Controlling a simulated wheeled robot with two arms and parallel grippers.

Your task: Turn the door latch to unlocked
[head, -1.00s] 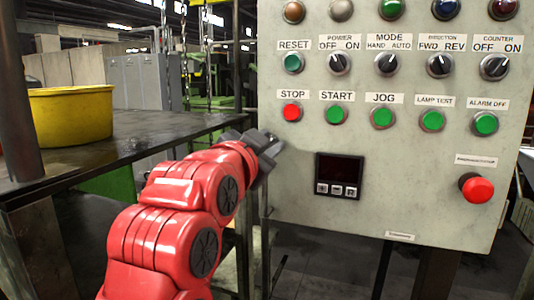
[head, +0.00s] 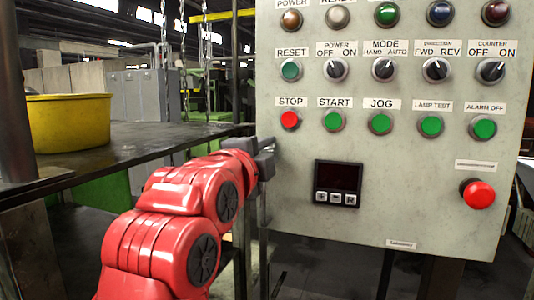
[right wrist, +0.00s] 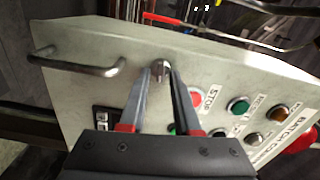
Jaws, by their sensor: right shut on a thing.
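The door latch (right wrist: 160,72) is a small dark metal knob near the edge of the pale control panel door. In the right wrist view the two fingers of my right gripper (right wrist: 159,74) stand on either side of it, and the gripper is shut on it. In the head view my right gripper (head: 266,145), on the red arm, is at the panel's left edge. There the gripper hides the latch, so its turned position cannot be read. My left gripper is not in view.
The control panel (head: 400,215) carries several buttons and selector knobs, and a red emergency button (head: 479,194). A bar handle (right wrist: 75,62) shows on the door in the right wrist view. A yellow tub (head: 68,120) stands on the dark table (head: 130,150) at left.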

